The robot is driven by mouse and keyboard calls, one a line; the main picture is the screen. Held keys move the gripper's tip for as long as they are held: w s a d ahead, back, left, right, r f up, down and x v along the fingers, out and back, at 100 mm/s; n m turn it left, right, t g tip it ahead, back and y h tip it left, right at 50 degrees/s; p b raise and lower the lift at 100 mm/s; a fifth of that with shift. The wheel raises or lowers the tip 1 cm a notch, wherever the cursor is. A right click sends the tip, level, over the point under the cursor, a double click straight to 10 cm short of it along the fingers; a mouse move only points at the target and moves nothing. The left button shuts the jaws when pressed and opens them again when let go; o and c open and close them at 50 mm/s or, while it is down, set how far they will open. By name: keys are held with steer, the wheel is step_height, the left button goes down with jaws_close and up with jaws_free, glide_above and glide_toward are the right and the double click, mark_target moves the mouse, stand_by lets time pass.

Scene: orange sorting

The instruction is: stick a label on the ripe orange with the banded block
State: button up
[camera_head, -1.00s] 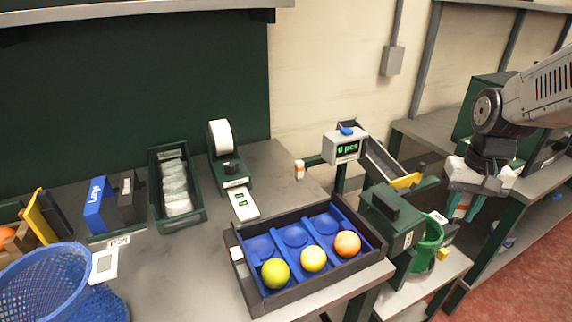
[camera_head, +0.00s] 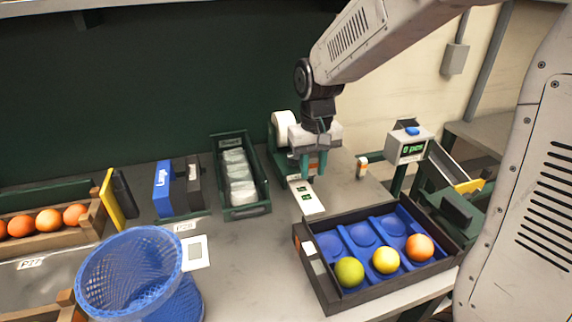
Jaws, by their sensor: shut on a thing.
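The ripe orange (camera_head: 420,247) sits in the front right cup of the blue insert in a dark tray (camera_head: 330,299). A yellow fruit (camera_head: 386,260) and a green fruit (camera_head: 349,271) sit to its left. My gripper (camera_head: 314,174) points down over the far end of the white label strip (camera_head: 309,203), in front of the label roll (camera_head: 284,128). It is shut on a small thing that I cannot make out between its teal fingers. A small white piece with an orange band (camera_head: 362,167) stands upright right of my gripper; I cannot tell whether it is the banded block.
The tray's back cups are empty. A green bin of pale packets (camera_head: 263,209) stands left of my gripper. A blue mesh basket (camera_head: 128,272) stands front left, near a wooden crate of oranges (camera_head: 97,222). A scale display (camera_head: 409,149) stands right. The bench centre is clear.

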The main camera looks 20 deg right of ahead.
mark_target(308, 201)
steer(key=shift+a+f, duration=0.2)
steer(key=shift+f, duration=0.5)
steer(key=shift+a+f, duration=0.15)
steer(key=shift+f, duration=2.05)
steer(key=shift+f, duration=0.6)
steer(key=shift+r, duration=0.15)
step_height(308, 201, up, 7)
stand_by(0.4)
